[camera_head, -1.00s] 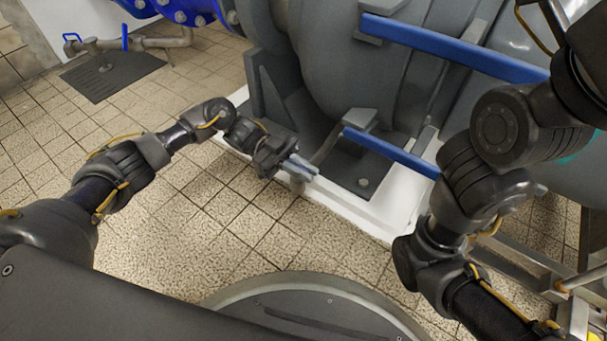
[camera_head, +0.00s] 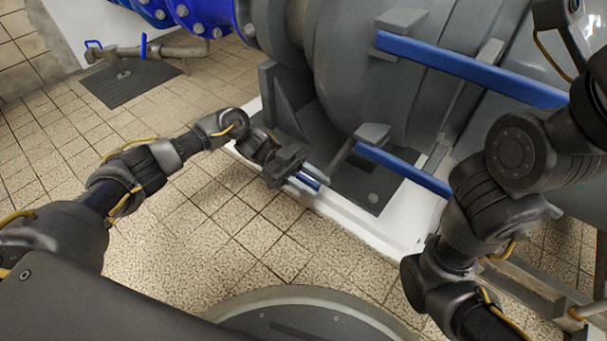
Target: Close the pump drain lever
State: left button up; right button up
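My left gripper (camera_head: 309,181) is low at the front left foot of the grey pump, its fingers pointing right. A short blue piece (camera_head: 308,181), apparently the handle of the pump drain lever, shows between the two grey fingers. The gripper hides most of this lever and its valve, so its angle cannot be read. The fingers lie close along the blue piece, but whether they grip it is too small to tell. My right arm comes up on the right side, and its gripper is outside the picture.
The grey pump (camera_head: 350,60) stands on a white plinth (camera_head: 385,235). Blue bars (camera_head: 470,68) and (camera_head: 405,170) project from it toward my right arm. A pipe with a small blue lever (camera_head: 143,46) is at the far left. The tiled floor (camera_head: 215,225) is clear.

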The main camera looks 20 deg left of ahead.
pick_arm(q)
jog(key=v, duration=1)
jog(key=shift+a, duration=0.2)
